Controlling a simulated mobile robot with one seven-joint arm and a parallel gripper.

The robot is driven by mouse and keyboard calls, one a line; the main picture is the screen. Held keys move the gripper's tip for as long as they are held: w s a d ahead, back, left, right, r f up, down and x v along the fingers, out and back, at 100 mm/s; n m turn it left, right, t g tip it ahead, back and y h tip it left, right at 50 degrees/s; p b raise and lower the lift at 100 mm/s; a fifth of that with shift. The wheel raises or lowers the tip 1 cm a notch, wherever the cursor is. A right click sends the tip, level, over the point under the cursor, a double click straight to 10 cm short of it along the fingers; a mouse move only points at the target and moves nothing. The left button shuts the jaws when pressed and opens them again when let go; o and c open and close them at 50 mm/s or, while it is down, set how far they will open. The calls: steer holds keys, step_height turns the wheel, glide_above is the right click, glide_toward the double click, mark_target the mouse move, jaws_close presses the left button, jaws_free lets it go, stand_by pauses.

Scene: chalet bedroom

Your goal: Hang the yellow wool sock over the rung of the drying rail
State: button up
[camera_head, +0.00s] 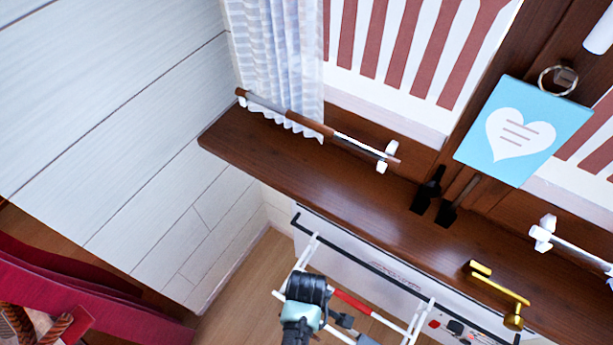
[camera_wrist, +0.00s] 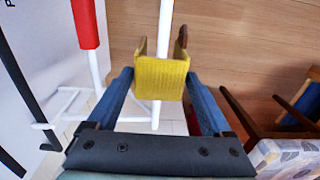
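The yellow wool sock (camera_wrist: 162,78) shows in the wrist view as a folded piece with two flaps and a brown end at upper right. It lies between the blue fingertips of my gripper (camera_wrist: 161,76), which appear to touch its two sides. A white rung of the drying rail (camera_wrist: 165,22) passes beneath the sock, with the flaps on either side of it. I cannot tell whether the sock rests on the rung. In the head view my gripper (camera_head: 303,318) is above the white drying rail (camera_head: 303,255); the sock is hidden there.
A red sleeve (camera_wrist: 85,22) covers part of another rail bar. A white panel heater (camera_head: 355,250) stands behind, under the wooden sill (camera_head: 290,165). A red chair (camera_head: 85,290) is at lower left. A wooden chair (camera_wrist: 260,120) and patterned fabric (camera_wrist: 285,160) show at right in the wrist view.

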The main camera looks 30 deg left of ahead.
steer(key=shift+o, duration=0.8)
steer(key=shift+r, duration=0.1)
step_height(320, 180, up, 13)
steer(key=p, duration=0.4)
